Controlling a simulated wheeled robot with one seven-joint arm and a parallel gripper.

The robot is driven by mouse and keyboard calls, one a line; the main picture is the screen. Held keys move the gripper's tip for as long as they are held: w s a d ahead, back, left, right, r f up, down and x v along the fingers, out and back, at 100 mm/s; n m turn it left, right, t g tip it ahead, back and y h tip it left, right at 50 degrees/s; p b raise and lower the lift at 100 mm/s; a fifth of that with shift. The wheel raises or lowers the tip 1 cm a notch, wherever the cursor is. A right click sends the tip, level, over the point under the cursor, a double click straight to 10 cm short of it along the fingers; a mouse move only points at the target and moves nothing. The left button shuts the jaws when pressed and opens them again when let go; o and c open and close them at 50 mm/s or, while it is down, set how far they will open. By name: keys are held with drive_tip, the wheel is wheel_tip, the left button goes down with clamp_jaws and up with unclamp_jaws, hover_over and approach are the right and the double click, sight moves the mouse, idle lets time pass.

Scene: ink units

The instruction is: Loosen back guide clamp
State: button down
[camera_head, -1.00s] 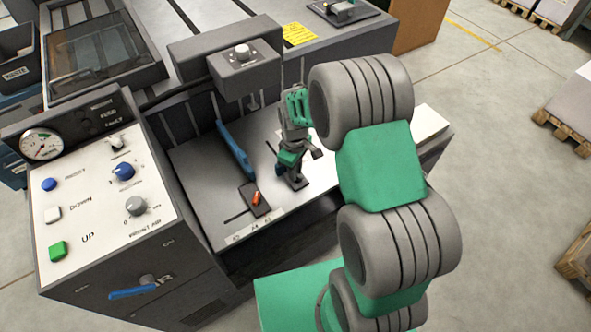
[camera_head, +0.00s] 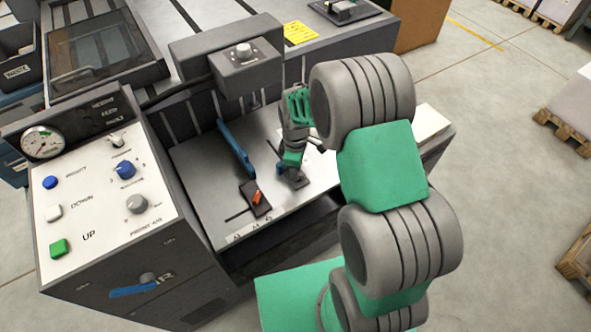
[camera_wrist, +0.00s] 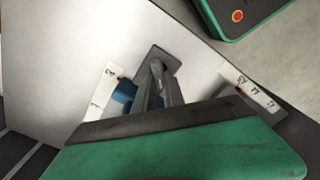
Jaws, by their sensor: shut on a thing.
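The clamp in my gripper's jaws has a dark flat base plate (camera_head: 297,181) on the light table, partly hidden by my gripper in the head view. In the wrist view this plate (camera_wrist: 158,56) lies just beyond my fingertips. My gripper (camera_wrist: 160,70) points down and is shut on the clamp's upper part. The fingers hide most of that part, so its turn cannot be read. My gripper (camera_head: 291,172) also shows in the head view, right of a second dark clamp with an orange lever (camera_head: 257,197).
A long blue guide bar (camera_head: 236,150) lies left of my gripper. A grey housing with a knob (camera_head: 245,65) overhangs the back of the table. The control panel (camera_head: 95,190) stands at the left. Bare table surface (camera_head: 205,170) lies left of the blue bar.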

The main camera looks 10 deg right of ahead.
drive_tip(key=c, duration=1.4)
unclamp_jaws()
wheel_tip(320, 180, up, 8)
drive_tip(key=shift+f, duration=0.1)
